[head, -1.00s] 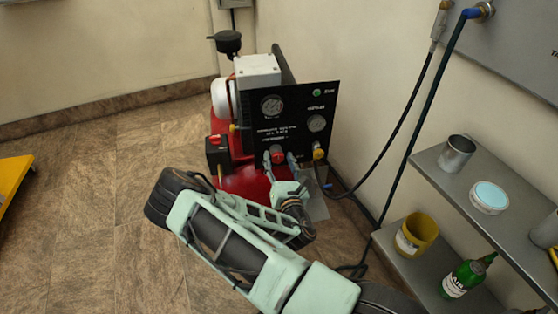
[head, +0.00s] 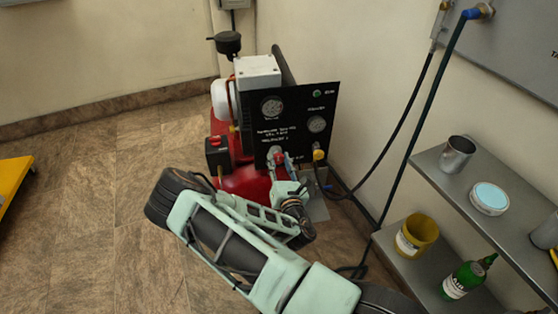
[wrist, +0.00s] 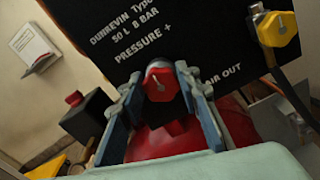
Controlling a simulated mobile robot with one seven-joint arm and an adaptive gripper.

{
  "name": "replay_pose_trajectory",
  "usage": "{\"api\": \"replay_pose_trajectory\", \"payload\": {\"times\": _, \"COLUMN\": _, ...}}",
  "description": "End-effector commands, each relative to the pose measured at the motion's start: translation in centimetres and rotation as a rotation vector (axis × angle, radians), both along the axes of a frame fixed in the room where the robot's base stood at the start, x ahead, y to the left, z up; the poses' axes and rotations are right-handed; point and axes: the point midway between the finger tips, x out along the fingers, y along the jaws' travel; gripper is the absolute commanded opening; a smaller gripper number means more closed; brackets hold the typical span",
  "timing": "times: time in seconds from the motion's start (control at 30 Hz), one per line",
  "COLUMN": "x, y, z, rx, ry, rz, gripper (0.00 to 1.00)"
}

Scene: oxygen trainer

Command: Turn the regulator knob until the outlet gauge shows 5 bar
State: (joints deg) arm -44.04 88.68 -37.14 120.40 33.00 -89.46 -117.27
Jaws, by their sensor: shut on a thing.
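The red regulator knob (wrist: 162,84) sits low on the black panel, below the "PRESSURE +" lettering in the wrist view. My gripper (wrist: 158,79) has its two blue-grey fingers closed on either side of it. In the head view my gripper (head: 282,161) is at the lower part of the black panel (head: 325,98), and its fingers largely hide the knob. Two round gauges show on the panel, an upper left one (head: 272,106) and a smaller right one (head: 316,124). Their needles are too small to read, and neither gauge is in the wrist view.
A yellow valve handle (wrist: 277,29) is right of the knob, with a dark hose (head: 350,192) running from it. A red-topped black box (head: 217,153) stands left of the panel. A grey shelf (head: 440,180) with cups and a bottle is on the right.

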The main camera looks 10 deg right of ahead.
Motion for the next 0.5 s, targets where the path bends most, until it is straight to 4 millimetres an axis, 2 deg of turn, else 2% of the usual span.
{"api": "replay_pose_trajectory", "payload": {"times": 0.5, "x": -0.03, "y": -0.19, "z": -0.16, "rx": 0.37, "ry": 0.0, "rz": -0.001, "gripper": 0.06}}
